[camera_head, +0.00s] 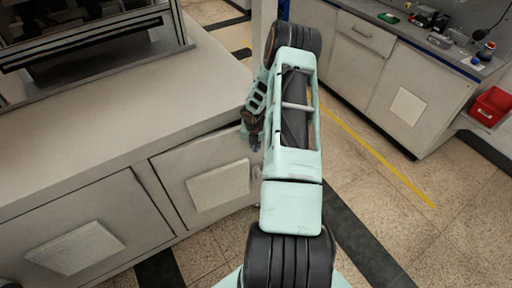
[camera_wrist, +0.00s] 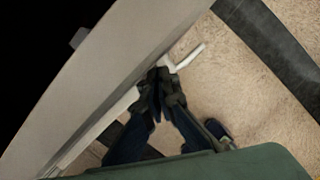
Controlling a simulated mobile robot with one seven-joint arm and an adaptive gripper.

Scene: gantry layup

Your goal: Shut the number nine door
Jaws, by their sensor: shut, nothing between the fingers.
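A grey cabinet door (camera_head: 170,165) with a pale square plate is in the left-hand counter, just left of my arm in the head view. No number is legible on it, so I cannot tell whether it is number nine. My gripper (camera_head: 255,145) is at the right end of this counter, close to the door's right side, which my arm partly hides. In the wrist view my gripper (camera_wrist: 162,77) is shut and empty, its tips beside a pale handle (camera_wrist: 188,58) by a grey panel edge (camera_wrist: 120,75). Contact and the door's exact opening are unclear.
Another cabinet door (camera_head: 120,205) with a plate is at the lower left. Across the aisle stands a second counter (camera_head: 345,85) with doors, a drawer and small items on top. A red bin (camera_head: 491,106) is at the right. The speckled floor (camera_head: 400,225) between is clear.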

